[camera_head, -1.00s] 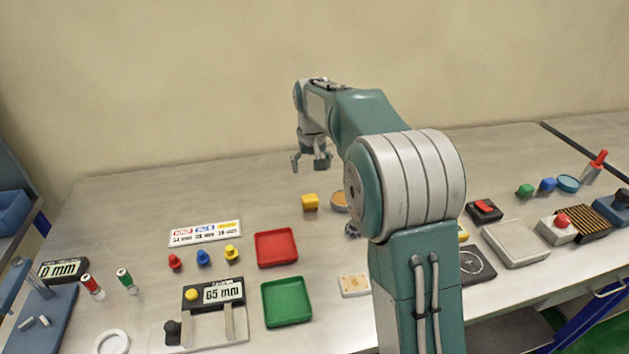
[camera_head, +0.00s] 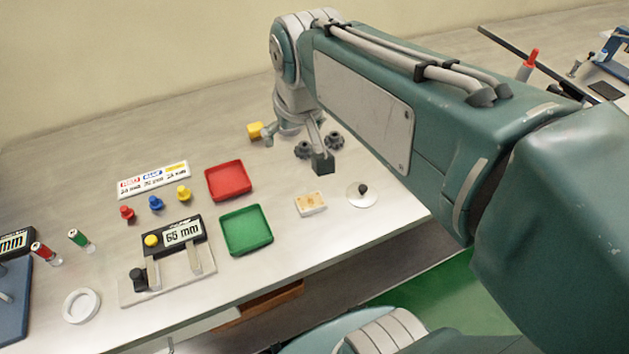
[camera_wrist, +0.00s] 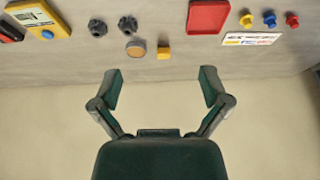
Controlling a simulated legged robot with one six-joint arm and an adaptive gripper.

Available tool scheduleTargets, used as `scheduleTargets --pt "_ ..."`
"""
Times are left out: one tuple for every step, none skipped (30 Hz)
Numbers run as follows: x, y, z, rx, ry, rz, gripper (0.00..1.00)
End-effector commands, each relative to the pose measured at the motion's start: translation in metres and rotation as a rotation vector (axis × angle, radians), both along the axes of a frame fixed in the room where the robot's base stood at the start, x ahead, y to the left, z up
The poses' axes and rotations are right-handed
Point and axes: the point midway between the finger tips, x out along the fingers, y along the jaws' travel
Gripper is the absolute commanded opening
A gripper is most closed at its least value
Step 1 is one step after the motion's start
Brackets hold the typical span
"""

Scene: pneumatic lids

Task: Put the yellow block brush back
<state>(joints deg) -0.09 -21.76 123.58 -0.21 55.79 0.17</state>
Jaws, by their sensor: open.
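A small yellow block (camera_head: 255,131) sits on the grey table near its back, left of my gripper in the head view. It also shows in the wrist view (camera_wrist: 164,53), just beyond the gap between my fingertips. No bristles can be made out on it. My gripper (camera_head: 295,148) is open and empty above the table, with its fingers spread wide. In the wrist view my gripper (camera_wrist: 161,76) has one finger on each side of the line to the block. The height between fingertips and block cannot be told.
Two dark knobs (camera_wrist: 112,27) and a tan round disc (camera_wrist: 135,48) lie close to the block. A red tray (camera_head: 228,181), a green tray (camera_head: 246,230) and a label strip (camera_head: 154,179) with coloured pegs lie to the left. A gauge fixture (camera_head: 170,260) stands in front.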

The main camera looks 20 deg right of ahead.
Motion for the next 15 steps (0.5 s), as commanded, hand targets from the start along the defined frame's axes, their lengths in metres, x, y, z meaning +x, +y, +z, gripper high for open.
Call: scheduleTargets --pt "-0.016 0.0 -0.002 0.0 -0.017 0.0 0.96" --pt "-0.025 0.0 -0.004 0.001 -0.025 0.0 0.96" --pt "-0.036 0.0 -0.008 0.001 -0.035 0.0 0.96" --pt "-0.045 0.0 -0.011 0.001 -0.043 0.001 0.96" --pt "-0.053 0.0 -0.014 0.001 -0.051 0.001 0.96" --pt "-0.063 0.0 -0.018 0.001 -0.062 0.0 0.96" --pt "-0.07 0.0 -0.022 0.002 -0.068 0.0 0.96" --pt "-0.076 0.0 -0.025 0.002 -0.074 0.0 0.96" --pt "-0.084 0.0 -0.029 0.002 -0.082 0.0 0.96" --pt "-0.088 0.0 -0.032 0.002 -0.087 0.0 0.96" --pt "-0.092 0.0 -0.035 0.002 -0.092 0.0 0.96" --pt "-0.096 0.0 -0.038 0.002 -0.096 0.0 0.96" --pt "-0.099 0.0 -0.039 0.002 -0.099 0.0 0.96" --pt "-0.1 0.0 -0.04 0.002 -0.101 0.0 0.96" --pt "-0.102 0.0 -0.041 0.002 -0.101 0.0 0.96"
